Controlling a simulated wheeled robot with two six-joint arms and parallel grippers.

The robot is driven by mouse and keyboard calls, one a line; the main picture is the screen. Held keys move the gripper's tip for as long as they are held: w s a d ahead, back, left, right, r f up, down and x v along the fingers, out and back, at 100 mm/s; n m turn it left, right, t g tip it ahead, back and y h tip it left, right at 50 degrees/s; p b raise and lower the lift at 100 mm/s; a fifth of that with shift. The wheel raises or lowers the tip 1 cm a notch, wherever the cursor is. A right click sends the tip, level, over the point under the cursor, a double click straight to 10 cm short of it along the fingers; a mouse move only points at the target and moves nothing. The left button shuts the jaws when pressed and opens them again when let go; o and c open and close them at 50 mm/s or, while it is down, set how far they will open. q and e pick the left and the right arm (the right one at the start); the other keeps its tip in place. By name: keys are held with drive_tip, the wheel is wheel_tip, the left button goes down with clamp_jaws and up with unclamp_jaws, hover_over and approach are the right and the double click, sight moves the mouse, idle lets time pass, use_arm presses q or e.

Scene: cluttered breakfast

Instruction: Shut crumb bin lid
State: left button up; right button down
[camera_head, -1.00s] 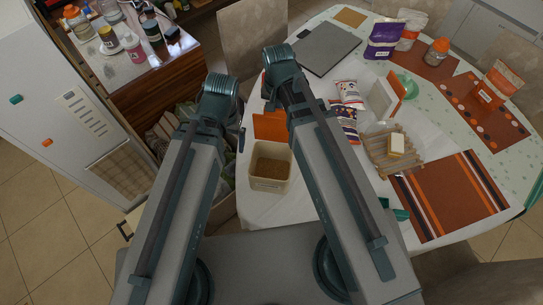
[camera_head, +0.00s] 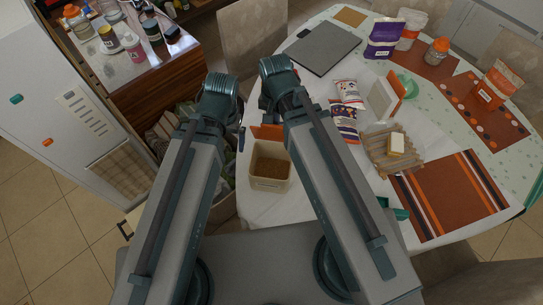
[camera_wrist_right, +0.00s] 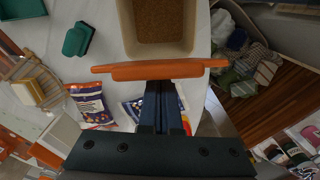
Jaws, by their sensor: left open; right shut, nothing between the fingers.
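The crumb bin (camera_head: 270,184) is a beige square tub with brown crumbs inside, standing on the table between my arms. Its orange lid (camera_head: 266,132) is raised at the far rim, and the bin's mouth is open. In the right wrist view the bin (camera_wrist_right: 131,28) is at the top, with the lid (camera_wrist_right: 160,70) seen nearly edge-on. My right gripper (camera_wrist_right: 161,88) is shut and empty, its tips at the lid's outer side; I cannot tell whether they touch. In the head view my right arm hides it. My left gripper (camera_head: 241,139) is mostly hidden, open, left of the bin.
Snack bags (camera_head: 344,110), a wooden rack (camera_head: 378,160) with a sponge-like block (camera_head: 397,143), and teal items (camera_head: 399,213) lie right of the bin. A grey laptop-like slab (camera_head: 323,48) lies farther back. A wooden cabinet (camera_head: 150,82) stands at left.

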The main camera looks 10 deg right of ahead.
drive_tip(key=shift+s, duration=0.15)
drive_tip(key=shift+s+a+f, duration=0.15)
drive_tip(key=shift+s+a, duration=0.05)
drive_tip(key=shift+s, duration=0.3)
drive_tip(key=shift+s+a+f, duration=0.15)
drive_tip(key=shift+s, duration=0.35)
drive_tip(key=shift+b, duration=0.3)
